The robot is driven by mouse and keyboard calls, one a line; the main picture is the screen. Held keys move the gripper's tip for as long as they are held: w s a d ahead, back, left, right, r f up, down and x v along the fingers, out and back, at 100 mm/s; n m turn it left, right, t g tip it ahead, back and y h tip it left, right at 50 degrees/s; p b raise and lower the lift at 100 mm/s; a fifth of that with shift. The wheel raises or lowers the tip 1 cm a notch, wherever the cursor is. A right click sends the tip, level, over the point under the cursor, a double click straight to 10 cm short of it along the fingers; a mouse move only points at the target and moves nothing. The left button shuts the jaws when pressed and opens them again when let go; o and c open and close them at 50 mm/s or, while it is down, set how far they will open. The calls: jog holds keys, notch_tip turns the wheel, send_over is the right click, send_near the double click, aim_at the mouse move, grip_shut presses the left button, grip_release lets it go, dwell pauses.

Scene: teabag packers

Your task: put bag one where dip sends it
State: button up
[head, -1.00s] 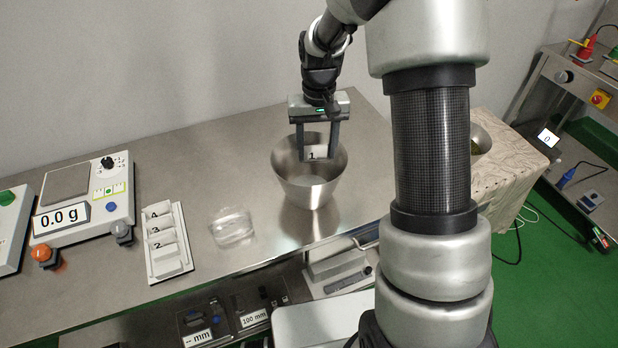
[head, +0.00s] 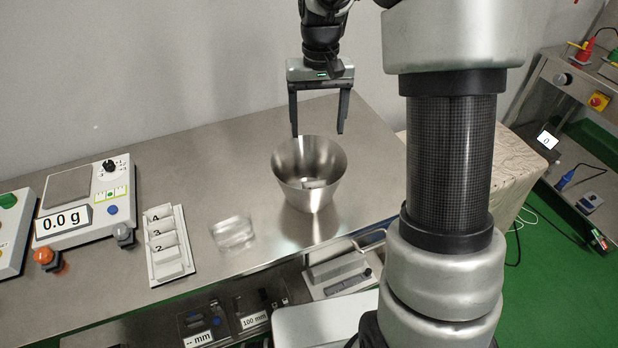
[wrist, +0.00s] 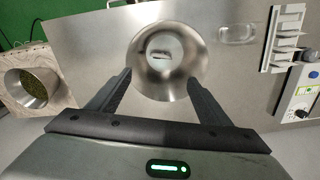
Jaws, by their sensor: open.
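Bag one (head: 314,184), a small pale packet, lies at the bottom of the steel bowl (head: 293,160); it also shows in the wrist view (wrist: 160,55) inside the bowl (wrist: 190,75). Its number cannot be read now. My gripper (head: 318,133) is open and empty above the bowl, its fingers apart and clear of the bag. A clear glass dish of water (head: 233,231) stands between the rack and the bowl.
A scale (head: 62,218) reading 0.0 g stands at the left of the steel table (head: 225,165). Devices sit on a lower shelf at the front. The table behind the bowl is clear.

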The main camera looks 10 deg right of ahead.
notch_tip(320, 180, up, 8)
jog(key=shift+p, duration=0.35)
jog(key=s+r+t+p, duration=0.2)
jog(key=s+r+p, duration=0.2)
jog(key=s+r, duration=0.65)
jog(key=s+r+t+p, duration=0.2)
jog(key=s+t+p, duration=0.1)
jog(key=s, duration=1.1)
jog(key=shift+r+n+t+p, duration=0.3)
jog(key=shift+n+p, duration=0.1)
jog(key=shift+p, duration=0.05)
jog(key=shift+a, duration=0.1)
